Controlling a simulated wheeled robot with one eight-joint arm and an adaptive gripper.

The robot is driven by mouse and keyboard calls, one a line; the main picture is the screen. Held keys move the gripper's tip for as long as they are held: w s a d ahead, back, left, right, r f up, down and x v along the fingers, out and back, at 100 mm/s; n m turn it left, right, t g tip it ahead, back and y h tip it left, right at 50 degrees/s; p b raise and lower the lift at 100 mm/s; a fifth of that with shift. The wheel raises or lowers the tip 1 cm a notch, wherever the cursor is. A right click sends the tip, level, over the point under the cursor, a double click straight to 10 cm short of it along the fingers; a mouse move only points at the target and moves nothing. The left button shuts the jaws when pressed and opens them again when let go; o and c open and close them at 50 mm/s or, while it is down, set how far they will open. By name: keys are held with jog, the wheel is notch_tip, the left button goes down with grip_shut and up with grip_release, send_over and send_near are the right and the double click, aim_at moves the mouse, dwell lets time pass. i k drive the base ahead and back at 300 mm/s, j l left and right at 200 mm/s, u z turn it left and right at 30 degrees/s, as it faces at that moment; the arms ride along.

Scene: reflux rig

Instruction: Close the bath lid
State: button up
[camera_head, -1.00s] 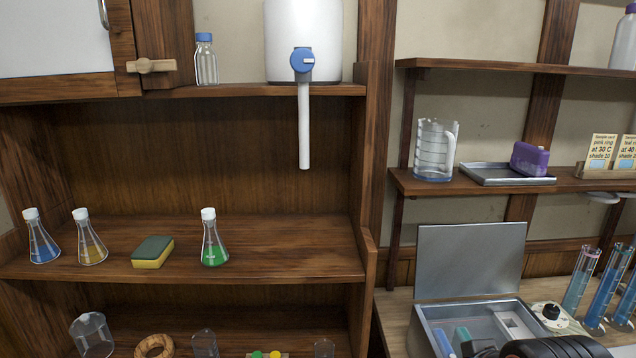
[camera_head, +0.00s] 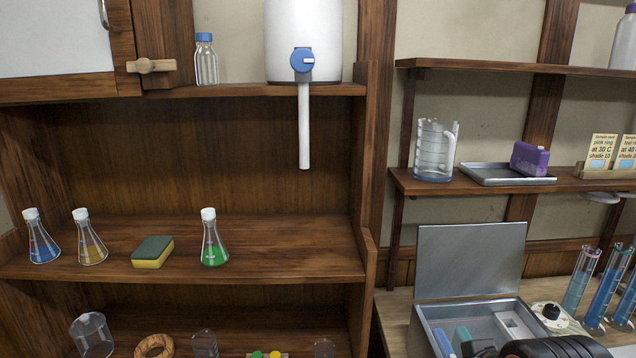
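The bath (camera_head: 420,335) is a grey metal box on the bench at the lower right. Its lid (camera_head: 470,260) stands upright at the back edge, open. Inside I see a blue-green block, a blue item and a white piece with a slot. A dark part of my arm shows at the bottom edge, in front of the bath's right front. The fingertips of my gripper cannot be made out, so I cannot tell whether it is open or how near it is to the lid.
A white dial unit (camera_head: 552,315) and tall tubes with blue liquid (camera_head: 605,285) stand right of the bath. A shelf above holds a beaker (camera_head: 435,150), a metal tray (camera_head: 490,180) and a purple item (camera_head: 529,159). A wooden cabinet (camera_head: 369,200) rises on the left.

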aim_at(454, 260)
jog(key=k+l+z, duration=0.15)
jog(key=l, duration=0.3)
jog(key=k+l+z, duration=0.15)
jog(key=l, duration=0.35)
jog(key=l+z, duration=0.15)
jog(key=l, duration=0.3)
